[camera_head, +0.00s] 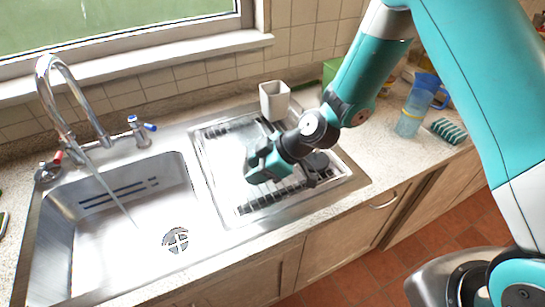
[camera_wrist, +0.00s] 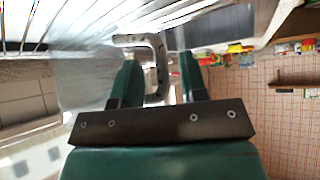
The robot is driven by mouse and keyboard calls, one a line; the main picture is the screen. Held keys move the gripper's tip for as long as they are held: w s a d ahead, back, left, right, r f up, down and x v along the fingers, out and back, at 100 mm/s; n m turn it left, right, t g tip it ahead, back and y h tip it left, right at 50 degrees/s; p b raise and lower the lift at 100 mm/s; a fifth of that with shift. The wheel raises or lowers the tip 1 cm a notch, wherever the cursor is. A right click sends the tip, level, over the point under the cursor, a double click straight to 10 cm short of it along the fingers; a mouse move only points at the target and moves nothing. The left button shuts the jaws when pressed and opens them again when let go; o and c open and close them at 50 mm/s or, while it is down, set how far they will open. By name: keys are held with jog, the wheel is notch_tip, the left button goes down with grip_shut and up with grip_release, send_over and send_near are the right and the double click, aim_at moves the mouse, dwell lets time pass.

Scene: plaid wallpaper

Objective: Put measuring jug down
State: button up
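A clear measuring jug (camera_wrist: 85,75) fills the left of the wrist view, with its pale loop handle (camera_wrist: 158,65) between my gripper's fingers. My gripper (camera_wrist: 160,80) has its fingers apart, one on each side of the handle's bar; a narrow gap shows on the right side. In the head view my gripper (camera_head: 262,165) is low over the metal drainboard (camera_head: 225,215) right of the sink. The jug is hard to make out there, a faint clear shape just left of the gripper. Whether its base touches the drainboard is not clear.
A sink (camera_head: 130,220) with a running tap (camera_head: 60,90) lies left. A white square cup (camera_head: 274,100) stands behind my gripper. Bare counter shows left of the pitcher.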

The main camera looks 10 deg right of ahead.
jog(key=b+v, duration=0.2)
jog(key=v, duration=0.9)
jog(key=s+d+r+m+g+h, duration=0.1)
jog(key=s+r+m, duration=0.3)
jog(key=s, duration=0.5)
jog(key=s+d+r+m+g+h, duration=0.1)
jog(key=s+d+r+m+h, duration=0.1)
jog(key=s+r, duration=0.6)
jog(key=shift+s+r+m+h, duration=0.25)
jog(key=shift+s+m+h, duration=0.55)
jog(key=shift+s+m, duration=0.4)
